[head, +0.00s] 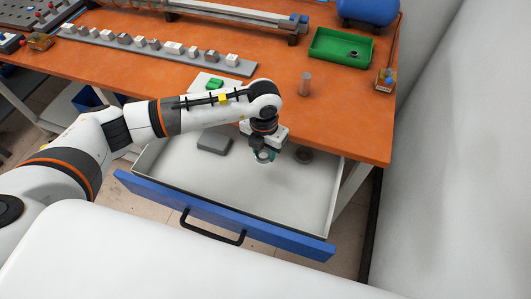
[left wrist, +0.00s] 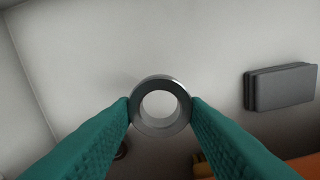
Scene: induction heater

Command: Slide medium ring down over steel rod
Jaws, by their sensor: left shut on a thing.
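My left gripper (head: 263,157) is inside the open drawer, shut on a grey metal ring, the medium ring (head: 262,155). The left wrist view shows the ring (left wrist: 160,129) pinched at its sides between the teal fingertips of the left gripper (left wrist: 160,106), its hole facing the camera. My right gripper is not in view.
The open drawer (head: 300,190) with a blue front also holds a dark ring (head: 304,155) and a grey box (head: 214,144); the box also shows in the left wrist view (left wrist: 281,87). A green tray (head: 325,50) holds a small part. The tabletop around the rod is clear.

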